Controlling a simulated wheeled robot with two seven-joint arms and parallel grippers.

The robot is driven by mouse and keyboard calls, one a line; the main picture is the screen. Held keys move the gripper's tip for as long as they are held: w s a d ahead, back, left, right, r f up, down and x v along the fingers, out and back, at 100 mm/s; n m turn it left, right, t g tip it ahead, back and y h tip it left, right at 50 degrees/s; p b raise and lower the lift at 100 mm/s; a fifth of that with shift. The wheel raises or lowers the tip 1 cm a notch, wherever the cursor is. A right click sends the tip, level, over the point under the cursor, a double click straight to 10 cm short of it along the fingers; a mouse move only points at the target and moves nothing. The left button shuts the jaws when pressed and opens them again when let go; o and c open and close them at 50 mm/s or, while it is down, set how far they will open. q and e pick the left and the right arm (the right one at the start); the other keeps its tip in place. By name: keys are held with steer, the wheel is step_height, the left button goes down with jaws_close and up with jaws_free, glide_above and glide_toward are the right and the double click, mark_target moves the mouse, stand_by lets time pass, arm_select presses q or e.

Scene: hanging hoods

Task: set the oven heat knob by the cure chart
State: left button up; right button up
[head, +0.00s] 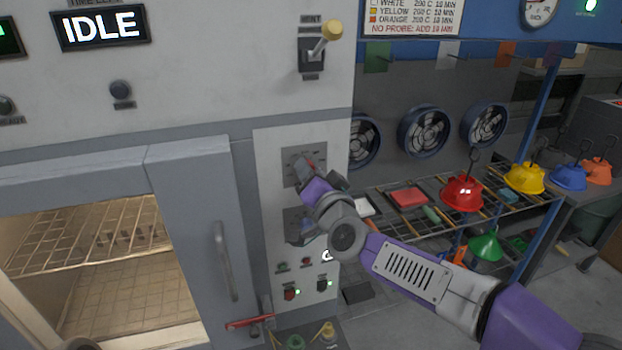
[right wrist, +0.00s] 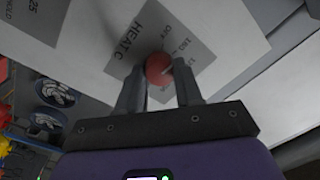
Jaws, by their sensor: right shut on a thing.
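The red heat knob (right wrist: 157,67) sits on a grey plate (right wrist: 141,30) marked "HEAT C" in the right wrist view. "OFF" and partly hidden numbers stand beside it; its exact setting cannot be read. My right gripper (right wrist: 159,84) is shut on the knob, one finger on each side. In the head view my right gripper (head: 311,172) reaches the oven's white control panel (head: 272,160) and hides most of that plate. The cure chart (head: 412,17) is at the top, its upper part cut off; it shows white, yellow and orange rows and "NO PROBE: ADD 10 MIN". My left gripper is not in view.
The oven door (head: 196,215) with its handle is left of the panel. The display (head: 100,28) reads IDLE. A lever (head: 326,42) sits above the panel.

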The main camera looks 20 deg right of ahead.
steer(key=shift+m, duration=0.4)
steer(key=o, duration=1)
steer(key=s, duration=0.7)
steer(key=shift+s+d+f, duration=0.15)
steer(key=shift+s+d, duration=0.1)
steer(key=shift+s, duration=0.05)
